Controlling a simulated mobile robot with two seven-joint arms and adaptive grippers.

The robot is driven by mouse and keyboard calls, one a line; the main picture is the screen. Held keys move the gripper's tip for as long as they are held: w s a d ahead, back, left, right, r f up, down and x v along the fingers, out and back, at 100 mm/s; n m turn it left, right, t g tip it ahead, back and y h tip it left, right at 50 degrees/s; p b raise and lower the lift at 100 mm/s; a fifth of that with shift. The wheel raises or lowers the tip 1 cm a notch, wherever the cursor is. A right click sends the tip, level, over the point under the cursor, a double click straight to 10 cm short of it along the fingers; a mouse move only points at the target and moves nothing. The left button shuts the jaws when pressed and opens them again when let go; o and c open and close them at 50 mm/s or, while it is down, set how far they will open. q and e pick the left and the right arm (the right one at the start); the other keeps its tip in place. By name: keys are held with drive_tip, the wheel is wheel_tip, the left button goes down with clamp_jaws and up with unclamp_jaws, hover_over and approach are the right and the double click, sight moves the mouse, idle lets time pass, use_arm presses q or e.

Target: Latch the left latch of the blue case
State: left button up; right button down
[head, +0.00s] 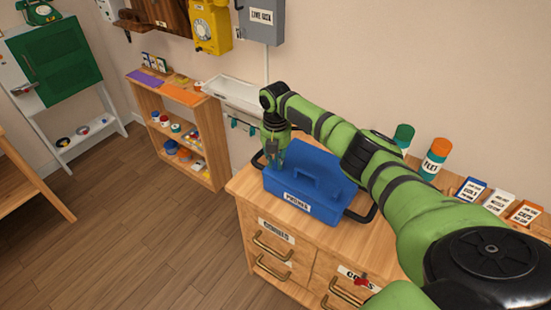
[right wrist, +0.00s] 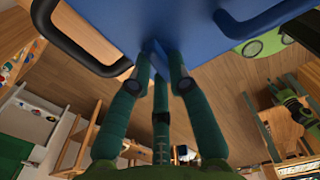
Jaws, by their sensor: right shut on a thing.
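The blue case (head: 315,198) stands on the wooden cabinet's top in the head view, with a white label on its front. My right gripper (head: 276,158) comes down at its left end. In the right wrist view, the case's blue wall (right wrist: 130,18) fills the top. The gripper's green fingers (right wrist: 159,62) are closed on a small blue flap, the left latch (right wrist: 158,60), at the case's edge. The fingers partly hide the latch, so I cannot tell whether it is fastened. My left gripper does not show.
The cabinet (head: 262,208) has labelled drawers with handles. A dark handle (head: 362,212) sticks out at the case's right. Green and orange-topped cans (head: 436,158) and small labelled boxes (head: 470,189) stand at the back right. A wooden shelf (head: 185,130) stands to the left, with open floor before it.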

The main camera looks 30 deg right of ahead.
drive_tip(key=m+p, duration=0.1)
drive_tip(key=m, duration=0.2)
drive_tip(key=shift+r+p, duration=0.1)
drive_tip(key=shift+p, duration=0.25)
drive_tip(key=m+p, duration=0.1)
drive_tip(key=m, duration=0.4)
drive_tip(key=shift+w+d+p, duration=0.1)
drive_tip(key=shift+d+p, duration=0.05)
drive_tip(key=shift+p, duration=0.25)
drive_tip(key=m+p, duration=0.1)
drive_tip(key=m, duration=0.3)
drive_tip(key=shift+d+p, duration=0.1)
drive_tip(key=shift+p, duration=0.2)
drive_tip(key=shift+d+m+p, duration=0.15)
drive_tip(key=shift+m+p, duration=0.45)
drive_tip(key=shift+m, duration=1.9)
drive_tip(key=c, duration=1.1)
unclamp_jaws()
drive_tip(key=shift+c, duration=0.2)
